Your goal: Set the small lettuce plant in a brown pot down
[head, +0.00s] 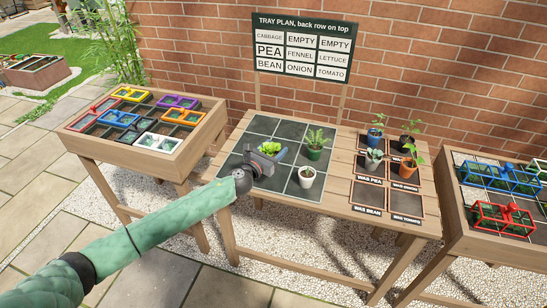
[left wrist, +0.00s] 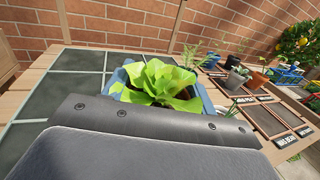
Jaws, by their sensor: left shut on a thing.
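The lettuce plant (head: 271,147) is bright green and leafy. My left gripper (head: 268,158) is shut on its pot and holds it over the middle part of the dark gridded tray (head: 262,125). In the left wrist view the lettuce (left wrist: 155,80) looks upright between bluish jaws, with a little brown below the leaves. Most of the pot is hidden by the gripper, and I cannot tell whether its base touches the tray. The tray plan sign (head: 302,48) stands behind the table and reads LETTUCE at the right of its middle row. My right gripper is not in view.
On the tray, a feathery plant in a green pot (head: 314,153) and a white pot (head: 306,179) stand right of the gripper. Several potted plants stand on labelled mats (head: 367,190) farther right. Tables with coloured frames stand left (head: 140,152) and right (head: 470,170).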

